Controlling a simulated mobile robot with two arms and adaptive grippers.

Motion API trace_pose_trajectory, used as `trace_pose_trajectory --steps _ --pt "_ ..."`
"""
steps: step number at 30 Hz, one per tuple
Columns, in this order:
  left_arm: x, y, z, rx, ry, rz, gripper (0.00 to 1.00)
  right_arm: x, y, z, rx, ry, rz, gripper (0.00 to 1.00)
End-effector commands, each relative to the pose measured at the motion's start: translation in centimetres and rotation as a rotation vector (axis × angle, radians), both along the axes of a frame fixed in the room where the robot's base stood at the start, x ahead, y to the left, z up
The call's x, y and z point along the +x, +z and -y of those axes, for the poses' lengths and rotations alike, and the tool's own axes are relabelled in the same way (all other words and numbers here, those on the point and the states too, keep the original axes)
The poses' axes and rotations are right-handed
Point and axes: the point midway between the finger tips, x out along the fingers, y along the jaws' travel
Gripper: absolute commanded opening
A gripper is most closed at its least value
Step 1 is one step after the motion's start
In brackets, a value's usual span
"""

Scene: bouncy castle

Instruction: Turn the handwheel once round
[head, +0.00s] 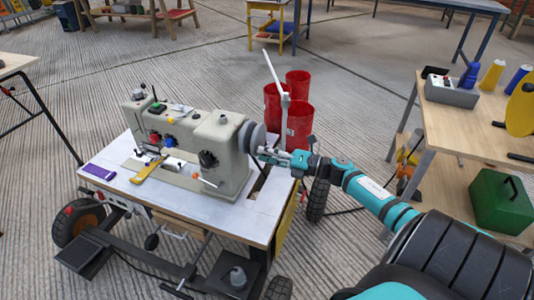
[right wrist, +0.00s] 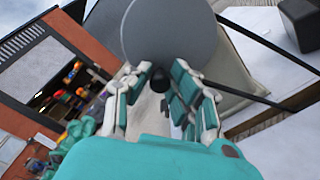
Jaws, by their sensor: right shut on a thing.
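The sewing machine (head: 190,140) stands on a white-topped wheeled table. Its handwheel (head: 252,136), a grey disc, is on the machine's right end. In the right wrist view the handwheel (right wrist: 170,30) fills the top middle, face towards the camera. A small black knob (right wrist: 160,79) sits at its lower edge. My right gripper (head: 264,153) reaches in from the right at the handwheel's lower side. In the wrist view its fingers (right wrist: 158,92) flank the knob and are shut on it; the fingertips partly hide the contact. My left gripper is not in view.
Red bins (head: 298,115) stand behind the handwheel, with a thin pale upright post (head: 285,100) near them. A purple case (head: 98,172) and a yellow tool (head: 148,170) lie on the machine table. A wooden workbench (head: 465,125) is at the right, a green box (head: 502,202) below.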

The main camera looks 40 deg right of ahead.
Motion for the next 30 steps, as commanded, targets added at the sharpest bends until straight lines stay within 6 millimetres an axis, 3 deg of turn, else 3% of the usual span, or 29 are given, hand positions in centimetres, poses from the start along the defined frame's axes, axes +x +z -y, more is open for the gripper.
trace_pose_trajectory --steps 2,3,8,19,30 --pt "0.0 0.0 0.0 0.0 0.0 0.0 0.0 -0.1 -0.2 0.0 0.001 0.001 -0.003 0.0" --pt "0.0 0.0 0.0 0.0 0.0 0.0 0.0 -0.1 -0.2 0.0 0.001 0.001 -0.003 0.23" --pt "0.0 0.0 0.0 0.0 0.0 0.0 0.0 0.0 -0.1 0.0 0.001 0.001 -0.003 0.43" --pt "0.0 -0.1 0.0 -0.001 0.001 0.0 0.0 -0.8 -0.1 0.4 0.0 0.0 -0.004 0.43" --pt "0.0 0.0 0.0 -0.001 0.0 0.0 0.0 -7.3 -0.3 3.7 0.002 -0.002 -0.007 0.43"
